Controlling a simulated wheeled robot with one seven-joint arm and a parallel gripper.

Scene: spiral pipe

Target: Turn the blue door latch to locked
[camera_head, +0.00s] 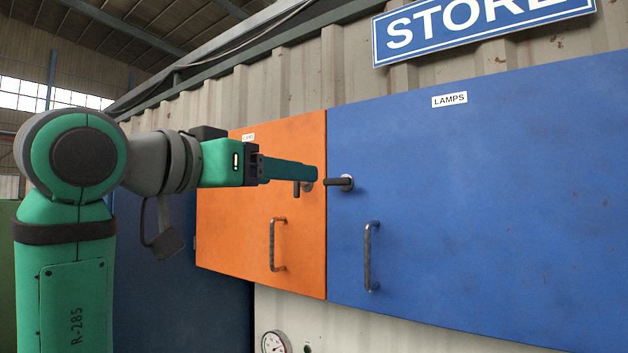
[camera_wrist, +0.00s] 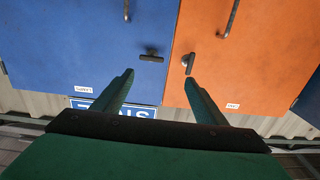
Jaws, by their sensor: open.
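The blue door (camera_head: 480,190) is closed and labelled LAMPS; it also shows on the left of the wrist view (camera_wrist: 70,45). Its dark latch (camera_head: 338,182) lies about horizontal near the door's left edge. In the wrist view this latch (camera_wrist: 151,57) lies crosswise beside the seam between the doors, just beyond the fingertips. My gripper (camera_head: 313,172) is open and empty, reaching in front of the orange door near its right edge. In the wrist view its fingers (camera_wrist: 160,82) are spread wide, with the seam between them. Neither finger visibly touches the latch.
The orange door (camera_head: 235,205) adjoins on the left. Its own latch (camera_head: 297,189) points roughly downward, close to my fingers; it also shows in the wrist view (camera_wrist: 189,64). Bar handles stand out on the orange door (camera_head: 274,245) and blue door (camera_head: 368,257). A gauge (camera_head: 275,343) sits below.

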